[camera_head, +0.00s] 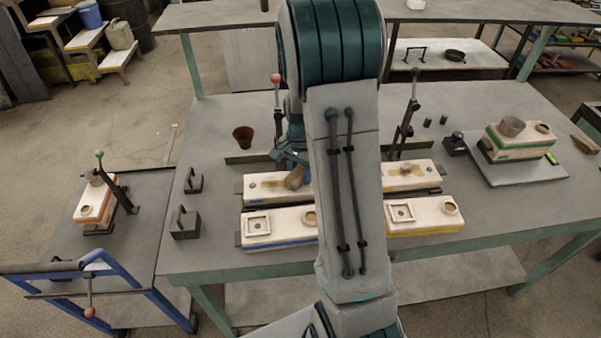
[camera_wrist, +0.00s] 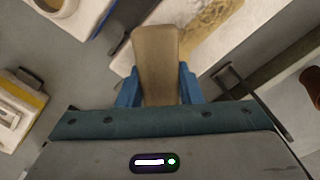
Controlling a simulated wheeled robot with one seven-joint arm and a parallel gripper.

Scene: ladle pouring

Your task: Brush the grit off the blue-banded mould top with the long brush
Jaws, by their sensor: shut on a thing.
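My gripper (camera_wrist: 158,85) is shut on a tan-brown piece, seemingly the brush (camera_wrist: 157,60), held between its blue fingers. In the head view, the brush (camera_head: 294,178) slants down over the back-left mould (camera_head: 262,192). I cannot tell whether it touches. That mould's pale top has a yellow-brown patch, which also shows as brownish grit (camera_wrist: 208,48) beside the brush in the wrist view. The front-left mould (camera_head: 284,232) has a blue band, a square cup and a round opening. My arm hides part of both left moulds.
A yellow-banded mould (camera_head: 425,222) stands at the front right, with another patched mould (camera_head: 414,180) behind it. A green-banded mould (camera_head: 518,145) is at the far right. A brown cup (camera_head: 243,135) and upright levers (camera_head: 404,125) stand behind. Dark weights (camera_head: 184,223) sit at left.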

